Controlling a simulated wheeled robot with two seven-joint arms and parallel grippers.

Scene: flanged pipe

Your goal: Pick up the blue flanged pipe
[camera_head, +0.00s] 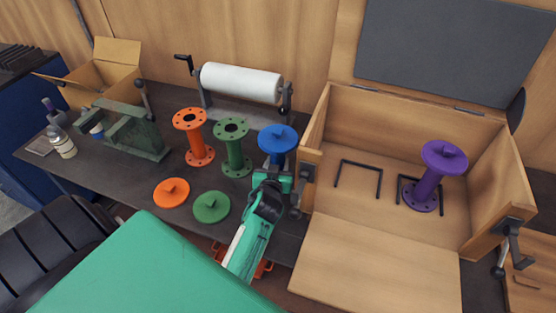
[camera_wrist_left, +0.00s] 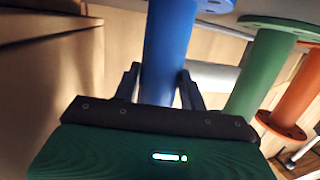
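The blue flanged pipe (camera_head: 279,158) stands upright on the dark bench, just left of the wooden crate, with a blue lid on top. My left gripper (camera_head: 273,181) reaches it from the front and hides its lower part. In the left wrist view, the blue pipe (camera_wrist_left: 168,50) runs between the two fingers (camera_wrist_left: 160,88). They lie close against both its sides and look shut on it. Its foot is hidden, and I see no clear lift off the bench. My right gripper is not in view.
A green pipe (camera_head: 235,155) and an orange pipe (camera_head: 197,142) stand to the left, with their loose lids in front. The wooden crate (camera_head: 320,115) at right holds a purple pipe (camera_head: 428,187). A paper roll (camera_head: 242,82) is behind. A vise (camera_head: 135,132) stands farther left.

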